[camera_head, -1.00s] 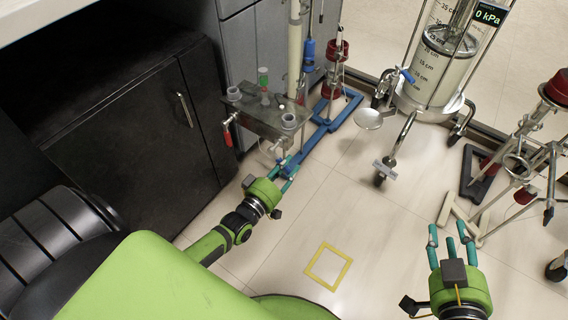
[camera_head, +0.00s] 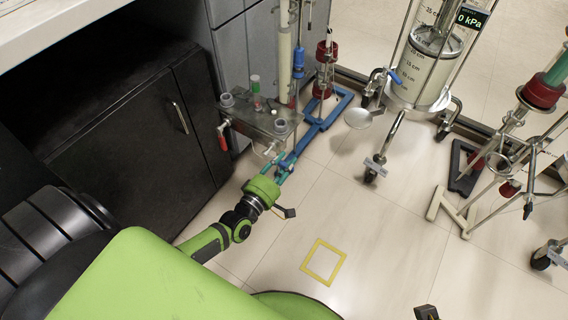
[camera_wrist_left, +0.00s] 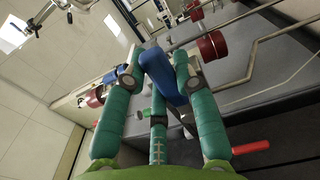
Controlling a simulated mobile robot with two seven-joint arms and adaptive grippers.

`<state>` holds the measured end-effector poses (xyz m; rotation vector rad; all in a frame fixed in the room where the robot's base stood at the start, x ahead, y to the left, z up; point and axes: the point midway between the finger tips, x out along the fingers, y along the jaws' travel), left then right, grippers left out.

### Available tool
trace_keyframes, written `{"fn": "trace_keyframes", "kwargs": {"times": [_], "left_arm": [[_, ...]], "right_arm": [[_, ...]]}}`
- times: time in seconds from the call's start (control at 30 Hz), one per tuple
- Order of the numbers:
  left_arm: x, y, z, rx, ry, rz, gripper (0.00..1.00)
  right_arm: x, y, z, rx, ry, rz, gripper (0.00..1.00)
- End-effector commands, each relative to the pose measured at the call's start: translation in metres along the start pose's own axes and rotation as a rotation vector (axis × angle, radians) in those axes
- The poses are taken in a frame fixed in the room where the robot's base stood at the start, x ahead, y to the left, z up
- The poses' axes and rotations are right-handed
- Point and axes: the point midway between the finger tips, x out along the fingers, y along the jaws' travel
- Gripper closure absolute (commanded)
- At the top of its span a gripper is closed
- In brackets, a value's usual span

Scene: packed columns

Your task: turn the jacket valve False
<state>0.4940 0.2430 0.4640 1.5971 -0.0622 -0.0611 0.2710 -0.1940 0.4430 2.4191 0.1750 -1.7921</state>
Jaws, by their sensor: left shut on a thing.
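My left gripper (camera_head: 268,166) has its teal fingers beside the front of a grey valve plate (camera_head: 258,120), low near the blue floor stand. In the left wrist view the fingers (camera_wrist_left: 160,75) are closed around a blue handle (camera_wrist_left: 163,74), which lies tilted between them. The handle is mostly hidden by the fingers in the head view. A red lever (camera_head: 222,138) hangs at the plate's left side; a red lever (camera_wrist_left: 250,147) also shows at lower right in the left wrist view. I cannot tell which handle is the jacket valve. My right gripper's fingers are out of view.
A blue floor stand (camera_head: 322,122) lies behind the plate. A dark cabinet (camera_head: 125,135) is close on the left. A glass column (camera_head: 428,65) on a wheeled frame and a red-clamped stand (camera_head: 540,95) stand to the right. Floor around the yellow square (camera_head: 323,262) is clear.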

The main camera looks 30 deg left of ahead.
Motion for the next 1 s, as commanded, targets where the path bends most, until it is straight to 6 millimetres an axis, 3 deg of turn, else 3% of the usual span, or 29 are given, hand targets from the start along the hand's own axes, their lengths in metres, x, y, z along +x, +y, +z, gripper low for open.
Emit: {"fn": "trace_keyframes", "kwargs": {"times": [0.6, 0.63, 0.67, 0.7, 1.0], "left_arm": [[0.0007, 0.0041, 0.0005, -0.049, -0.001, 0.003, 1.0], [0.0007, 0.0042, 0.0005, -0.049, -0.001, 0.003, 0.64], [0.0007, 0.0042, 0.0005, -0.048, -0.001, 0.003, 0.52], [0.0007, 0.0042, 0.0005, -0.048, -0.001, 0.003, 0.46], [-0.0002, 0.0032, -0.0001, -0.044, 0.0, 0.001, 0.46]], "right_arm": [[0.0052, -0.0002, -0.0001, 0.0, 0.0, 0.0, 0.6], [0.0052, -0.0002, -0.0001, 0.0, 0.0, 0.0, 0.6], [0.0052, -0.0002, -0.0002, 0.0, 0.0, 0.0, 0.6], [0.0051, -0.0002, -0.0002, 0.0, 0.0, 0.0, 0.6], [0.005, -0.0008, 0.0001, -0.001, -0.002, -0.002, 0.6]]}}
